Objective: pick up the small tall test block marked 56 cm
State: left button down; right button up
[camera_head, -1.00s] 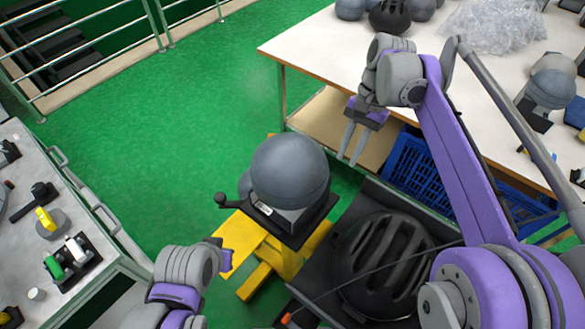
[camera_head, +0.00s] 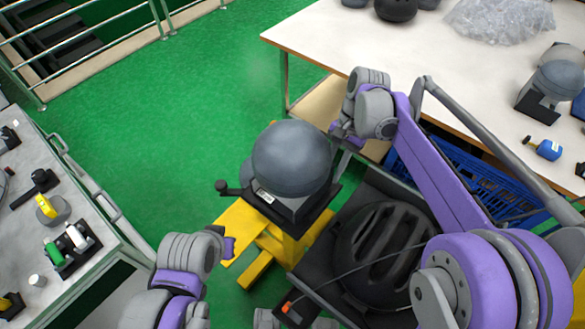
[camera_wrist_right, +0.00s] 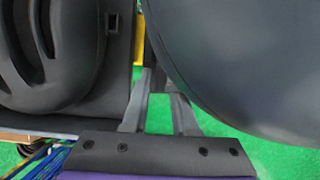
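A grey rounded head-shaped block (camera_head: 290,155) stands upright on a black base with a small white label, on a yellow stand (camera_head: 235,240). The label is too small to read, so I cannot confirm 56 cm. My right gripper (camera_head: 342,160) is just right of this block, pointing down. In the right wrist view its fingers (camera_wrist_right: 161,88) are apart with green floor showing between them, close beside a large dark grey rounded surface (camera_wrist_right: 250,60). My left gripper (camera_head: 229,246) is at the lower left; its fingers are hidden.
A black helmet (camera_head: 380,250) lies in a dark tray right of the stand. A white-topped table (camera_head: 400,60) with a blue crate (camera_head: 450,180) beneath is at the right. A grey bench (camera_head: 95,240) with small tools stands at the left. Green floor is clear behind the stand.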

jog(key=shift+f, duration=0.15)
grip_shut()
dwell(1.4)
